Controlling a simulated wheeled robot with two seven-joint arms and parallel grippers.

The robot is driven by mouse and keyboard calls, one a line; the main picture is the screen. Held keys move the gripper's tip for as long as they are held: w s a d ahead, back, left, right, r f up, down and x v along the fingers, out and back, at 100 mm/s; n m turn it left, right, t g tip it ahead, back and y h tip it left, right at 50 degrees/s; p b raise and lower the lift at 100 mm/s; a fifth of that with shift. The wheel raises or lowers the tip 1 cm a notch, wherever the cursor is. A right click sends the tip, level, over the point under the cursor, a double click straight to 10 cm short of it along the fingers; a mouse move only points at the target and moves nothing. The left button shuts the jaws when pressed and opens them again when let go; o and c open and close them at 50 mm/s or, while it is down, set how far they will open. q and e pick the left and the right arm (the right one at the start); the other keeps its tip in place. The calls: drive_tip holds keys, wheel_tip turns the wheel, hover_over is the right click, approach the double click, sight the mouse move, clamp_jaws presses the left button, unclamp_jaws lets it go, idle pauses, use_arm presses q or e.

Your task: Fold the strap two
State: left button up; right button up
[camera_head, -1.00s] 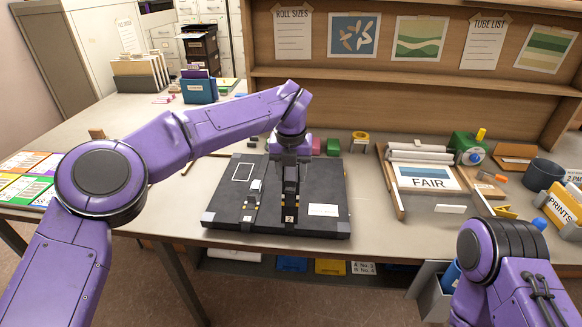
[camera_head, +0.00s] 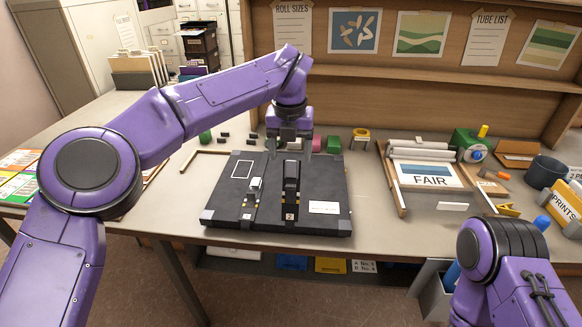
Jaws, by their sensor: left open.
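A black portfolio board (camera_head: 268,205) with grey corners lies on the table in front of me.
A white card (camera_head: 323,207) lies on the board's right part. A framed "FAIR" print (camera_head: 429,177) and a dark blue cup (camera_head: 546,171) are to the right.

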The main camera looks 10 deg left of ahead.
use_arm(q)
drive_tip(key=r, duration=0.2)
drive_tip(key=s+r, duration=0.1)
drive_tip(key=r, duration=0.1)
drive_tip(key=shift+d+r, duration=0.15)
drive_tip(key=shift+r, duration=0.15)
drive_tip(key=shift+r, duration=0.1)
